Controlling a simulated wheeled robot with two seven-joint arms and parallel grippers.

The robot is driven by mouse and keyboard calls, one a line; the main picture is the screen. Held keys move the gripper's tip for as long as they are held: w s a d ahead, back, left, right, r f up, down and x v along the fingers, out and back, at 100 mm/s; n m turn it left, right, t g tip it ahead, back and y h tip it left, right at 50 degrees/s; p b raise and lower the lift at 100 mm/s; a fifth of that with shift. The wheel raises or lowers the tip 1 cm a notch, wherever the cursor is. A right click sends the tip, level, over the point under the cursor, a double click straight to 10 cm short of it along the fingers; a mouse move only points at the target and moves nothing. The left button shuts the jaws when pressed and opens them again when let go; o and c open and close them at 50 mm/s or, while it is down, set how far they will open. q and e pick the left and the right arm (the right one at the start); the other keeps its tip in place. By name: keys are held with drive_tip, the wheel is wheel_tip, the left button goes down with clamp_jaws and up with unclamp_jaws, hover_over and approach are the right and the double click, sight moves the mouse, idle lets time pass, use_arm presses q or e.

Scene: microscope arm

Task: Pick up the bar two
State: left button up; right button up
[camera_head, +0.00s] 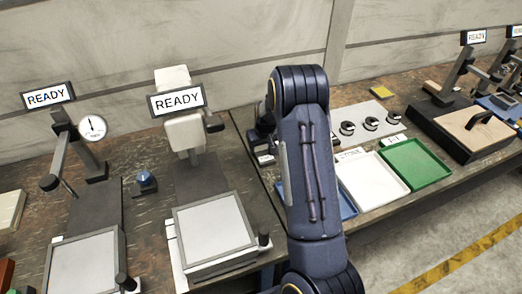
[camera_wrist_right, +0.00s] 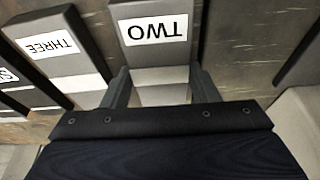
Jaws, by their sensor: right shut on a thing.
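Bar two is a grey bar with a white label reading TWO (camera_wrist_right: 155,32), upside down in the right wrist view. My right gripper (camera_wrist_right: 160,88) has one finger on each side of the bar's near, lighter end and is shut on it. I cannot tell whether the bar is resting or raised. In the head view my right arm fills the middle and hides most of its gripper and the bar. My left gripper is not in view.
In the right wrist view, a bar labelled THREE (camera_wrist_right: 48,45) lies left of bar two, with another labelled bar (camera_wrist_right: 8,78) beyond. In the head view, a white tray (camera_head: 372,184) and a green tray (camera_head: 414,164) stand right of my arm. READY stations stand left.

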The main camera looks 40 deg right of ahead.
clamp_jaws()
drive_tip(key=shift+w+r, duration=0.1)
drive_tip(key=shift+r, duration=0.05)
drive_tip(key=shift+r, duration=0.1)
